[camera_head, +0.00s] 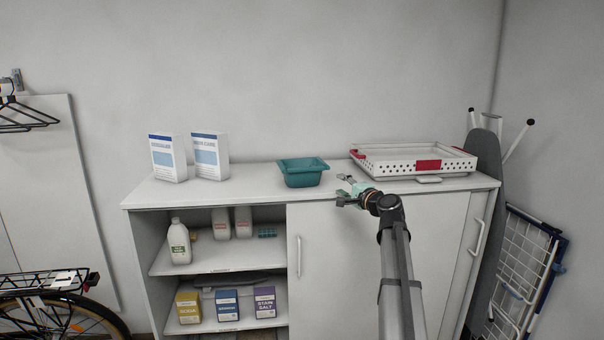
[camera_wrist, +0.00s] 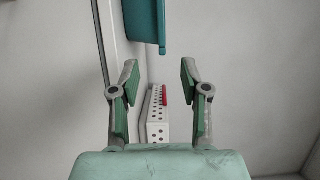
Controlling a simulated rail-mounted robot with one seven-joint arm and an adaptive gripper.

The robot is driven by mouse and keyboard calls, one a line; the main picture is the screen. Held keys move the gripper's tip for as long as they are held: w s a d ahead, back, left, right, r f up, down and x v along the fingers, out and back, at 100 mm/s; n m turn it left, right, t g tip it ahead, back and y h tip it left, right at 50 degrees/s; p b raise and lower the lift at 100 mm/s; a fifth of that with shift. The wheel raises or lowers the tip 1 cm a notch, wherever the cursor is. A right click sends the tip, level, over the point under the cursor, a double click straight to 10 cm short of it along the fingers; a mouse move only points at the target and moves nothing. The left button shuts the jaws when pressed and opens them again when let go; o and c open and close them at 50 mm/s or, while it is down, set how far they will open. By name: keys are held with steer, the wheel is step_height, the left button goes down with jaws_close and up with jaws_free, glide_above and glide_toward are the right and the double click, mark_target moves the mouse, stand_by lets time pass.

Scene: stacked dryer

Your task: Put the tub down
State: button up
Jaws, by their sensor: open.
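The teal tub (camera_head: 303,172) stands upright on the white cabinet top (camera_head: 250,187), between the two boxes and the perforated tray. Part of the tub (camera_wrist: 144,22) also shows at the top of the wrist view, beyond my fingertips. My gripper (camera_head: 341,190) is just right of the tub and in front of the cabinet top's edge, apart from the tub. In the wrist view my gripper (camera_wrist: 158,75) has its two fingers spread with nothing between them.
A white perforated tray (camera_head: 413,161) with red parts lies right on the cabinet top. Two white-blue boxes (camera_head: 188,157) stand at the left. Open shelves below hold a white bottle (camera_head: 179,242) and several boxes. An ironing board (camera_head: 484,215) and drying rack (camera_head: 520,270) lean at right.

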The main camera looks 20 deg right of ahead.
steer(key=p, duration=0.4)
glide_toward(315, 169)
steer(key=w, duration=0.4)
steer(key=w+p, duration=0.1)
steer(key=w, duration=0.1)
steer(key=w+p, duration=0.1)
steer(key=w, duration=0.1)
steer(key=shift+w+a, duration=0.15)
steer(key=shift+a, duration=0.25)
steer(key=shift+w+a+f, duration=0.1)
steer(key=shift+w+f, duration=0.05)
steer(key=shift+w, duration=0.15)
jaws_close()
